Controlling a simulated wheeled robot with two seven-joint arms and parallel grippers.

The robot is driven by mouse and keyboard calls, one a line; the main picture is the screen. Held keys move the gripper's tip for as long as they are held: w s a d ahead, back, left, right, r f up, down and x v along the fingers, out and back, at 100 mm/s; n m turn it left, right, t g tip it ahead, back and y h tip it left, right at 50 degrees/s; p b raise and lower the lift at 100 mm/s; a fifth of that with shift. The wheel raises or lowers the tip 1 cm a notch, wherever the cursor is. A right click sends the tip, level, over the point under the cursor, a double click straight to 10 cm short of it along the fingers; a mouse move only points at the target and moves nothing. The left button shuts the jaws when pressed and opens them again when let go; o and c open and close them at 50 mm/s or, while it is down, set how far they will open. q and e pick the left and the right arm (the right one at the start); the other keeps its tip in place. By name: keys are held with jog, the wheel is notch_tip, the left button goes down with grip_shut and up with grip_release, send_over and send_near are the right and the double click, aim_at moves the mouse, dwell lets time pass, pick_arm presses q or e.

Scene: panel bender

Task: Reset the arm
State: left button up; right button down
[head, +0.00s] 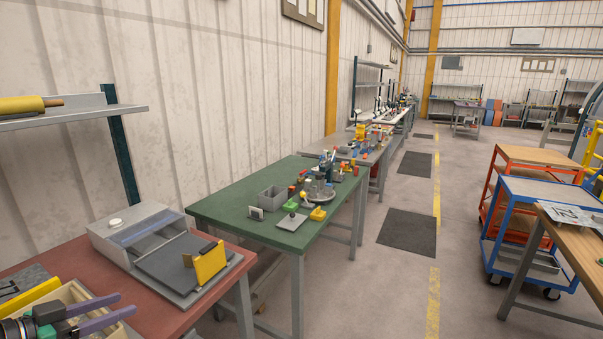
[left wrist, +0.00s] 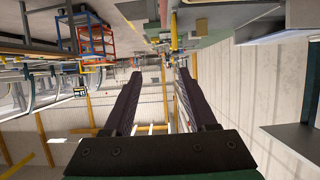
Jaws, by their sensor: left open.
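My left gripper (head: 128,303) is low at the left of the head view, over the red table's near part. Its two purple fingers are apart with nothing between them. The left wrist view shows the same open fingers (left wrist: 168,76) with only the far hall between them; that picture is upside down. The panel bender (head: 165,245), a grey machine with a dark plate and a yellow upright piece (head: 206,264), stands on the red table (head: 150,318), ahead of the gripper and apart from it. My right gripper is not in view.
A pale bin (head: 75,292) with a yellow bar is beside my left gripper. A grey shelf (head: 75,116) hangs above on the left. A green table (head: 238,225) with small parts stands beyond. Blue and orange carts (head: 545,205) are at right. The middle aisle floor is clear.

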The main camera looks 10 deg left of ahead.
pick_arm(q)
jog(key=s+d+f+g+y, duration=0.1)
jog(key=d+f+g, duration=0.15)
jog(key=f, duration=0.45)
jog(key=s+d+f+g, duration=0.15)
jog(key=d+f, duration=0.25)
jog(key=f, duration=0.4)
jog(key=s+d+f+g+y, duration=0.1)
jog(key=s+d+f+g, duration=0.15)
jog(key=d, duration=0.25)
jog(key=s+d+f+n+g+y, duration=0.1)
jog(key=d+f, duration=0.2)
jog(key=d, duration=0.1)
jog(key=s+d+f+g+y, duration=0.1)
jog(key=s+d+f+g, duration=0.1)
jog(key=d, duration=0.3)
notch_tip(320, 180, down, 21)
jog(key=s, duration=0.2)
jog(key=s+a+f+g, duration=0.1)
jog(key=s+f, duration=0.7)
jog(key=s+a+f+g, duration=0.1)
jog(key=s+a+f, duration=0.1)
jog(key=s+f, duration=0.6)
jog(key=shift+s+a, duration=0.25)
jog(key=shift+s, duration=0.35)
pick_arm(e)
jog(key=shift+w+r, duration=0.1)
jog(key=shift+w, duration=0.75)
